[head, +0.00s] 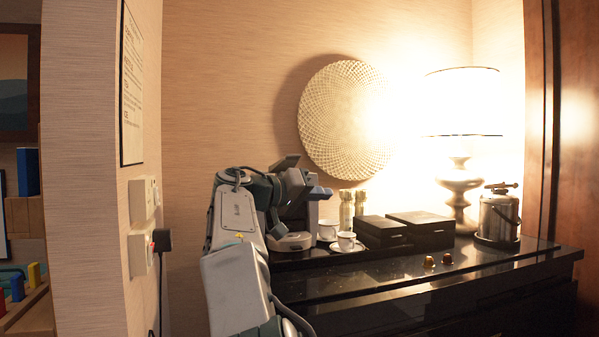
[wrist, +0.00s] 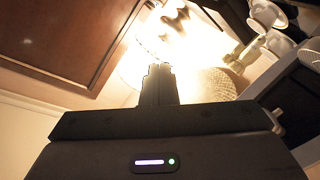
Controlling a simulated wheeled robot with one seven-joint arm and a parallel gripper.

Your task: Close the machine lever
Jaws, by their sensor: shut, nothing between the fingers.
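My gripper (wrist: 159,72) is shut and empty in the wrist view. Its fingers point toward the bright lamp. In the head view my arm stands at the left end of the dark counter, with its wrist bent over that end. The machine appears to be there, but my arm overlaps it and I cannot clearly separate its parts. I cannot make out the lever or its position, nor whether my gripper touches it.
A white cup on a saucer (head: 346,242) and another cup (head: 328,230) stand right of my wrist. Black boxes (head: 419,231), a lit lamp (head: 459,190), a metal canister (head: 497,218) and two capsules (head: 429,261) stand further right. The counter's front right (head: 500,260) is clear.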

